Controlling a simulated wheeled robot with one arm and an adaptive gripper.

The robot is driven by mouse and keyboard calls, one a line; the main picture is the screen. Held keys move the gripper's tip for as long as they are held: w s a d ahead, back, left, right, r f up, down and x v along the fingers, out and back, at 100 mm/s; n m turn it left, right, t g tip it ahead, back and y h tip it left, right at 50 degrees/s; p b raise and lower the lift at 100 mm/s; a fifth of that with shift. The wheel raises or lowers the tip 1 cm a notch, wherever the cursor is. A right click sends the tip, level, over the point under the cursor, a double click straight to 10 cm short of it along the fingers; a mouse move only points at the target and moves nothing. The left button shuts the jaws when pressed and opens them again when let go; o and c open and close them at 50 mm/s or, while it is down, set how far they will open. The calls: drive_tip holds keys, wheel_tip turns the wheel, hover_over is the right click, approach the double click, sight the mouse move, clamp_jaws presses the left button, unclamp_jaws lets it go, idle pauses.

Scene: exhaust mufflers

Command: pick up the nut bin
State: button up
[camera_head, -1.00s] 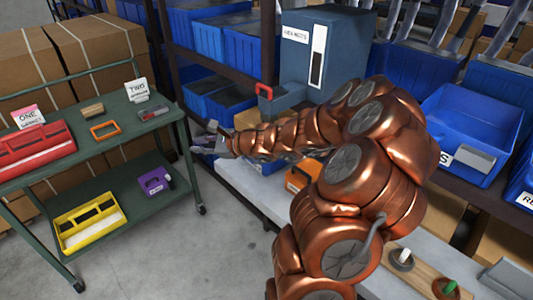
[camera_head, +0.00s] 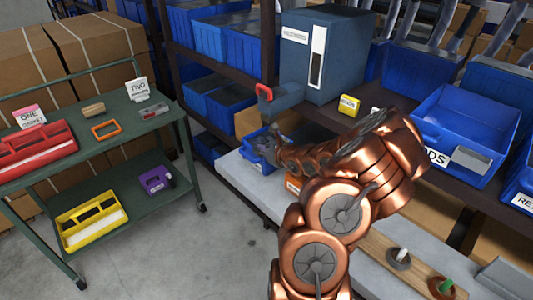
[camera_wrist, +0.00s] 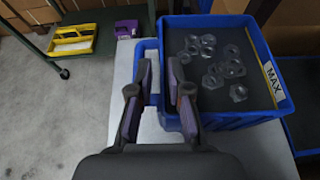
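The nut bin is a blue open bin holding several grey metal nuts, with a "MAX" label on its right wall. In the wrist view its rim (camera_wrist: 225,20) is at the upper right, and a blue handle-like loop (camera_wrist: 149,43) sticks out on its left side. My gripper (camera_wrist: 160,62) is open, with its two fingers apart over this loop; whether they touch it I cannot tell. In the head view the bin (camera_head: 258,148) sits on the pale bench, partly hidden by my gripper (camera_head: 273,143) and arm.
A green cart (camera_head: 124,187) at left carries a red tray (camera_head: 35,150), an orange frame (camera_head: 106,128), a yellow tray (camera_head: 90,222) and a purple item (camera_head: 155,181). A blue-grey cabinet (camera_head: 325,50) stands behind the bin. Blue shelf bins (camera_head: 465,130) are at right. The floor between is clear.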

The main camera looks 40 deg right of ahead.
drive_tip(key=shift+p+x, duration=0.9)
drive_tip(key=shift+x, duration=0.5)
drive_tip(key=shift+p+x, duration=0.3)
drive_tip(key=shift+x, duration=0.75)
drive_tip(key=shift+d, duration=0.1)
drive_tip(key=shift+c, duration=0.2)
clamp_jaws()
